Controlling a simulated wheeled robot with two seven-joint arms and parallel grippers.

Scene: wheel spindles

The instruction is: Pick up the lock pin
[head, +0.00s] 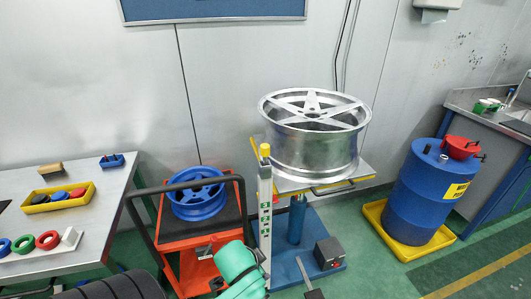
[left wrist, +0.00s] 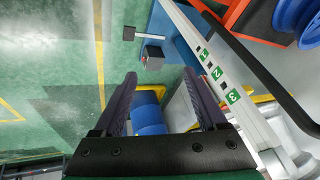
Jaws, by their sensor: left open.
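I cannot make out a lock pin for certain in either view. A pale upright post (head: 265,205) with a yellow cap and green number labels stands between the orange cart and the lift table. It also shows in the left wrist view (left wrist: 215,70), slanting past my left gripper (left wrist: 160,76). The gripper is open, with nothing visible held between its dark fingers. The post is beside the right-hand finger; I cannot tell if they touch. In the head view my teal left arm is low in the middle, beside the post, and its fingers are hard to see. My right gripper is not visible.
A silver wheel (head: 312,145) sits on the lift table (head: 340,178). A blue wheel (head: 196,200) lies on the orange cart (head: 185,241). A blue barrel (head: 415,195) stands in a yellow tray at right. A grey workbench (head: 95,222) with coloured rings is at left. Green floor is open at right.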

